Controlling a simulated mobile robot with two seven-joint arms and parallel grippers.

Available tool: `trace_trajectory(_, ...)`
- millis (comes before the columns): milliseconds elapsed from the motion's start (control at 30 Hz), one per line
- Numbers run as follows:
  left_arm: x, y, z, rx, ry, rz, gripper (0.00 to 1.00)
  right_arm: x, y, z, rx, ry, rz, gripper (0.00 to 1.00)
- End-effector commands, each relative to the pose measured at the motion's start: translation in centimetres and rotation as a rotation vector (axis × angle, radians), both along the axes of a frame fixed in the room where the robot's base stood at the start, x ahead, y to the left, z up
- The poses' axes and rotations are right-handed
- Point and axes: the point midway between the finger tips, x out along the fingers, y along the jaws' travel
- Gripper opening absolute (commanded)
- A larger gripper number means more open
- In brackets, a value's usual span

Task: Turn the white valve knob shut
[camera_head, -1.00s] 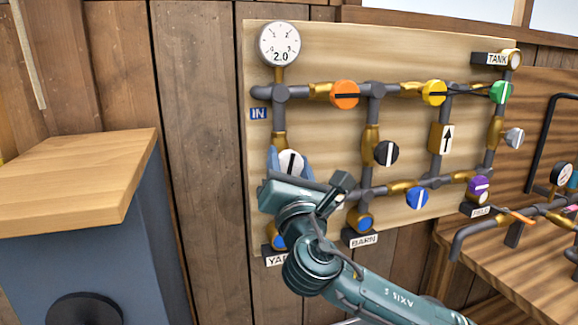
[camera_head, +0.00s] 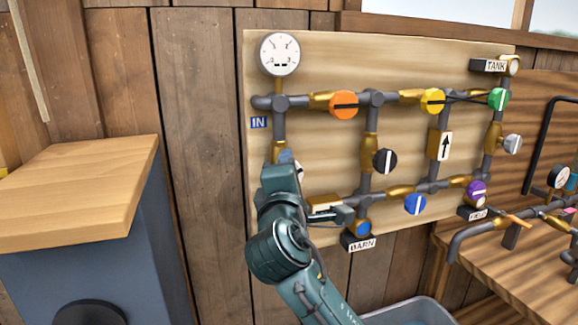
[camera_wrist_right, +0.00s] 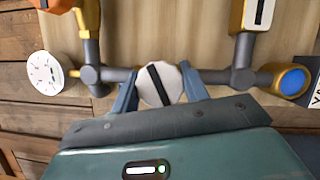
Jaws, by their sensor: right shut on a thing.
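The white valve knob (camera_wrist_right: 158,84) has a black bar across its face and sits on the left upright pipe of the board. In the right wrist view my right gripper (camera_wrist_right: 159,86) has one blue finger on each side of the knob and is shut on it. The bar lies crosswise to the pipe (camera_wrist_right: 215,77). In the head view my right gripper (camera_head: 287,160) covers most of the knob; only a sliver shows. My left gripper is not in view.
A round gauge (camera_head: 279,54) tops the same pipe; its digits are unclear. Orange (camera_head: 344,104), black (camera_head: 385,161), yellow (camera_head: 432,101) and blue (camera_head: 415,204) knobs stand on neighbouring pipes. A wooden-topped cabinet (camera_head: 80,190) stands at left, a workbench (camera_head: 480,255) at right.

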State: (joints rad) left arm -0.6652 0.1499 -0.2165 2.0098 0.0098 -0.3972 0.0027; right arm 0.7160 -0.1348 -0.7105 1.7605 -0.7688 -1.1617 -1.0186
Motion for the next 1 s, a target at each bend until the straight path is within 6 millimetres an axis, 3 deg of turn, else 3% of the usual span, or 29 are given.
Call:
trace_trajectory(500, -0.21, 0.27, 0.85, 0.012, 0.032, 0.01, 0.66, 0.0, -0.03, 0.07, 0.345, 0.113, -0.001, 0.22)
trace_trajectory(1000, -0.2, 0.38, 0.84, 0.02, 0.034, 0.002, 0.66, 0.0, -0.01, -0.1, 0.422, 0.137, 0.0, 0.22)
